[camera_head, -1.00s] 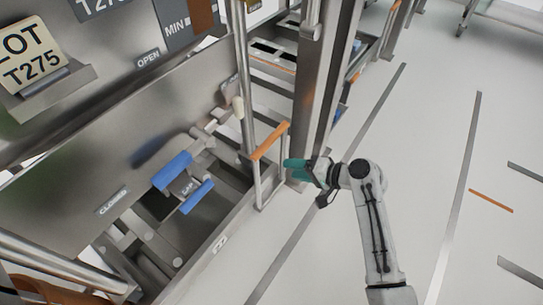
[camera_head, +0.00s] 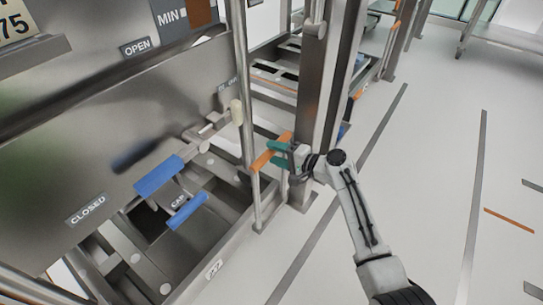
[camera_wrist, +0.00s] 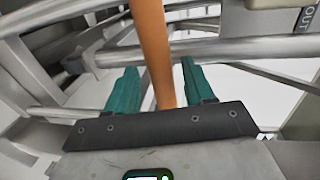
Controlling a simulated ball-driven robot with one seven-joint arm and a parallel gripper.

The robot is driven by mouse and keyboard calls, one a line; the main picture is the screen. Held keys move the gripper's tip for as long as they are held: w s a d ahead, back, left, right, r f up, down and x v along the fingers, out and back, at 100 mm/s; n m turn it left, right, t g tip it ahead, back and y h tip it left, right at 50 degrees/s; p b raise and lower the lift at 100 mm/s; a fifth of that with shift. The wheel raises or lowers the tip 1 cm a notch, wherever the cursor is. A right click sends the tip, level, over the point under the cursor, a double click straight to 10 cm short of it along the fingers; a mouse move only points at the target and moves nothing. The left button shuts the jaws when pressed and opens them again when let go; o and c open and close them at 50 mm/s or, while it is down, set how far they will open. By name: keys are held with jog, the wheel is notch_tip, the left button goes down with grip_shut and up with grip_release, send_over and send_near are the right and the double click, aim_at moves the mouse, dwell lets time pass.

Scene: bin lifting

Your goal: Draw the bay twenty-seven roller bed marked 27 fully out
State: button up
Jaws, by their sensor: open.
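The roller bed (camera_head: 222,250) is a steel frame low in the rack, with a small label on its front rail that looks like 27. An orange handle (camera_head: 271,151) on steel posts stands at its right end. My gripper (camera_head: 279,153) is at this handle, with its teal fingers open. In the wrist view the orange bar (camera_wrist: 154,50) runs between the two teal fingers of my gripper (camera_wrist: 155,88), with gaps on both sides. I cannot tell whether a finger touches it.
Blue handles (camera_head: 160,177) and a CAP label sit over the bed's left part. A steel panel marked OPEN and CLOSED (camera_head: 87,208) stands above. A thick steel upright (camera_head: 312,100) rises just behind my gripper.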

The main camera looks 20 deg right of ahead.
jog(key=shift+x, duration=1.05)
grip_shut()
